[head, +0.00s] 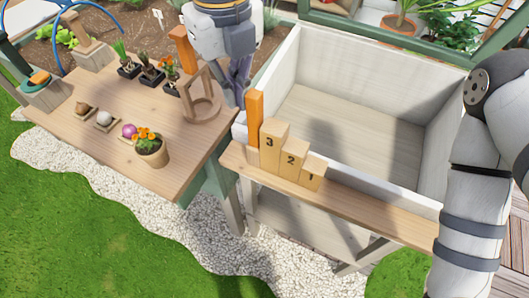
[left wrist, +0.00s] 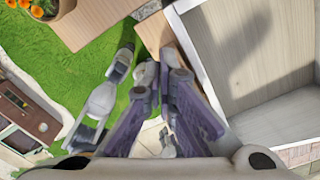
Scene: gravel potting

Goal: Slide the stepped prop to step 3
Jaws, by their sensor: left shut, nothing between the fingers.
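The stepped prop (head: 285,155) is pale wood with steps marked 3, 2 and 1, falling from left to right. It stands on the wooden ledge (head: 375,212) along the front of the white bin (head: 284,75). An upright orange bar (head: 255,120) stands just left of step 3. My left gripper (head: 239,95) is shut and empty, pointing down by the bin's left wall, behind and left of the orange bar. Its purple fingers (left wrist: 158,75) also show in the left wrist view, where the numbered steps cannot be made out. My right gripper is out of view.
The wooden table (head: 85,120) at left holds a wooden ring stand (head: 201,100), small dark pots of plants (head: 150,77), several small dishes and a pot of orange flowers (head: 151,150). The bin is empty. My right arm is at the right edge.

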